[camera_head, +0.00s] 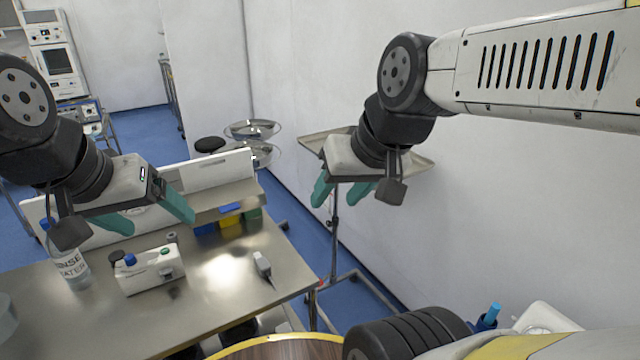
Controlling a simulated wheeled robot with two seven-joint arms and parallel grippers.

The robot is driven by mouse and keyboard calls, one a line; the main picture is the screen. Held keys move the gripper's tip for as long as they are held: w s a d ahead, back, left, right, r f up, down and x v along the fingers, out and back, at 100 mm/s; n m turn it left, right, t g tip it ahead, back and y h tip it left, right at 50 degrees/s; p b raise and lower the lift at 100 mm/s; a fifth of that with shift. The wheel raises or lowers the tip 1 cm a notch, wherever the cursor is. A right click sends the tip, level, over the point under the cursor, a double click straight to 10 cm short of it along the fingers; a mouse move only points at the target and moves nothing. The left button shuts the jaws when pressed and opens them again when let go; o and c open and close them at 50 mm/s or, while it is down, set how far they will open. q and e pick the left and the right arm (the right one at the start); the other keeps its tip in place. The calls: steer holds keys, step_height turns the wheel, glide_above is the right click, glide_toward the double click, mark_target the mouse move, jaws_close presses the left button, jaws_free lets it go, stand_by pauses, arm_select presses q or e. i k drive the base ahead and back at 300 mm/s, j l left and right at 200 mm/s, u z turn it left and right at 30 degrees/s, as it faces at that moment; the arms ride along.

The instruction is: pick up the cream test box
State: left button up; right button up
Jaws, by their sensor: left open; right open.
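A cream box (152,272) with dark, blue and green knobs on top sits on the metal table (215,310), left of the middle. My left gripper (158,223) is above and behind the box in the picture, with its two teal fingers spread and nothing between them. It looks apart from the box. My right gripper (340,197) is up in the air to the right of the table, in front of a metal tray stand. Its teal fingers are spread and empty.
A clear bottle (68,258) stands just left of the box. A small grey-white device (263,265) lies to the right. Blue, yellow and green bins (230,221) sit under the rear shelf. A tray stand (334,235) is beyond the table's right edge. The table's front middle is bare.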

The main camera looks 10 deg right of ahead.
mark_target(153, 269)
steer(key=j, duration=0.55)
steer(key=k+j+z, duration=0.1)
steer(key=j, duration=0.4)
steer(key=k+j, duration=0.1)
steer(key=j, duration=0.45)
steer(key=i+z, duration=0.05)
